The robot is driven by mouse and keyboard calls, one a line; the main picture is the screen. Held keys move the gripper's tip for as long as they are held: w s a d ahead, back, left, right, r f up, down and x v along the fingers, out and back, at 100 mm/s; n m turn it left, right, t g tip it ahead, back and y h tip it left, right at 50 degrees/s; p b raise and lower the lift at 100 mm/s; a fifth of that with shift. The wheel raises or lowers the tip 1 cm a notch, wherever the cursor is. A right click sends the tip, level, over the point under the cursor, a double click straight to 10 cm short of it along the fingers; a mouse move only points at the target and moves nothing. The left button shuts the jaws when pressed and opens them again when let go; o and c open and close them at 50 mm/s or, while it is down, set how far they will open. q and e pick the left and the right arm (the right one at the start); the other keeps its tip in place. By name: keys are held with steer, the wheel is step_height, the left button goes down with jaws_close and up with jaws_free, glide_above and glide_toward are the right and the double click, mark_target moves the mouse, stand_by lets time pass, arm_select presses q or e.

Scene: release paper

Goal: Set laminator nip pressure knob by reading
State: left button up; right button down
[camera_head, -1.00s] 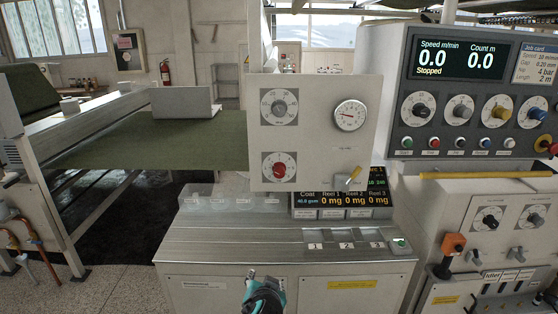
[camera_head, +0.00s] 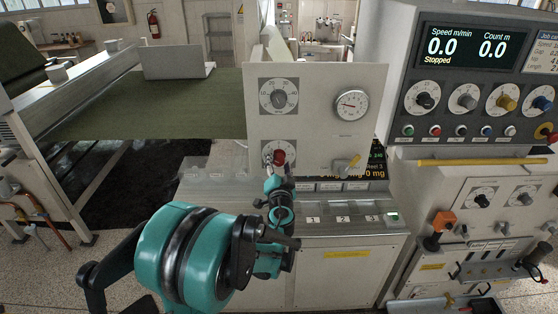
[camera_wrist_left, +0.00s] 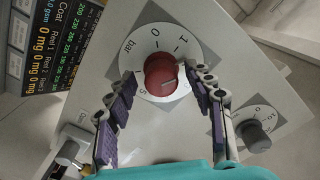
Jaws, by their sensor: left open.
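The red pressure knob (camera_head: 279,157) sits on a white dial at the lower left of the pale upright panel (camera_head: 318,135). In the left wrist view the red knob (camera_wrist_left: 162,74) shows a pale pointer line, and its dial reads "bar" with 0, 1 and 5 legible. My left gripper (camera_head: 278,165) is at this knob, coming from below. In the left wrist view the open fingers (camera_wrist_left: 165,97) stand on either side of the knob with gaps showing; contact is not visible. A round gauge (camera_head: 351,105) with a needle is at the panel's upper right; its numbers are too small to read.
A grey knob (camera_head: 280,99) is above the red one. The control console (camera_head: 475,100) stands on the right and shows "Stopped". A metal ledge (camera_head: 335,228) lies below the panel.

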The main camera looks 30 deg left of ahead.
arm_select(q)
steer(key=shift+w+a, duration=0.4)
steer(key=shift+w, duration=0.15)
steer(key=shift+r, duration=0.1)
steer(key=c, duration=1.2)
steer(key=shift+m, duration=0.3)
steer(key=shift+m+b, duration=0.7)
steer(key=shift+m, duration=0.5)
steer(key=m+b, duration=0.1)
steer(key=m, duration=0.1)
steer(key=shift+m, duration=0.4)
steer(key=m+b, duration=0.1)
steer(key=m, duration=0.5)
